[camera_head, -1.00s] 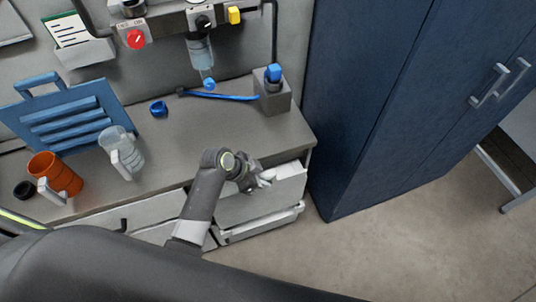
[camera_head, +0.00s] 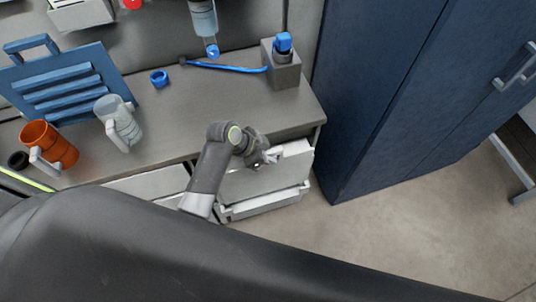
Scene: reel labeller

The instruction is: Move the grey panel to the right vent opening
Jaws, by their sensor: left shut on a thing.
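No separate grey panel or vent opening can be made out for certain. My left gripper (camera_head: 268,157) is at the top edge of the light grey upper drawer front (camera_head: 265,180) at the right end of the bench. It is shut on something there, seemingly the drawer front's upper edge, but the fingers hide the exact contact. The drawer front stands out a little from the bench. A blue slatted panel with a handle (camera_head: 62,82) leans at the back left of the bench. My right gripper is not in view.
The grey bench top (camera_head: 200,120) holds an orange mug (camera_head: 60,148), a clear jug (camera_head: 118,122), a blue ring (camera_head: 159,78), a blue tube (camera_head: 225,67) and a grey block with a blue cap (camera_head: 281,70). A tall blue cabinet (camera_head: 385,95) stands right. Floor (camera_head: 400,230) in front is clear.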

